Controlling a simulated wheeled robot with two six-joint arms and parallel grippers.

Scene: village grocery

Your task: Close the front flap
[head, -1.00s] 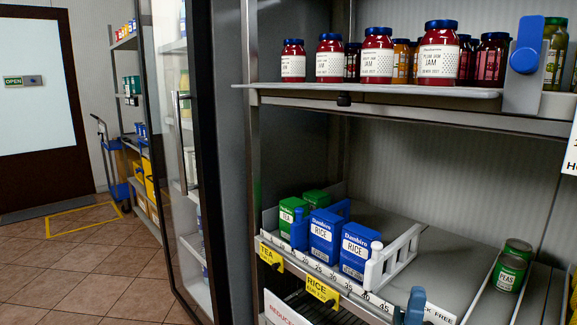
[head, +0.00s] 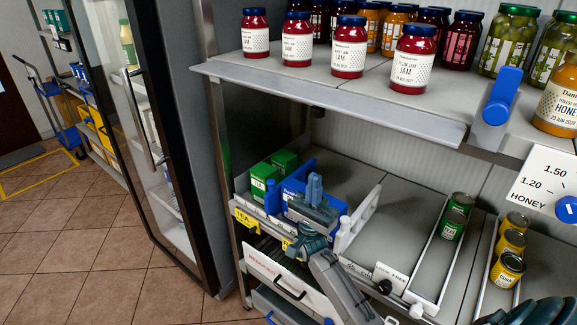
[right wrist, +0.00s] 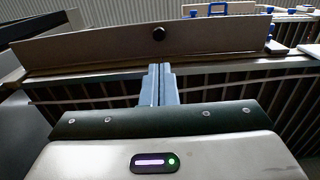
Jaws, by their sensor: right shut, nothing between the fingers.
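The front flap (head: 330,98) is a long pale panel along the front of the jam shelf. It lies folded outward, with a small dark knob (head: 318,112) under it. My right gripper (head: 314,188) is shut and empty, its fingers pointing up, below the flap and apart from it. It hangs in front of the lower shelf and hides part of the blue rice packs (head: 296,184). In the right wrist view, the closed fingers (right wrist: 158,70) stand below a long pale panel (right wrist: 90,45) with a black knob, which looks like the flap. My left gripper is not in view.
Jam jars (head: 297,40) stand on the shelf behind the flap. A blue lever (head: 503,95) is at its right. Below are green tea packs (head: 262,180), a white divider (head: 363,212) and cans (head: 452,222). A glass-doored cabinet (head: 150,130) stands left; tiled floor (head: 90,250) is free.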

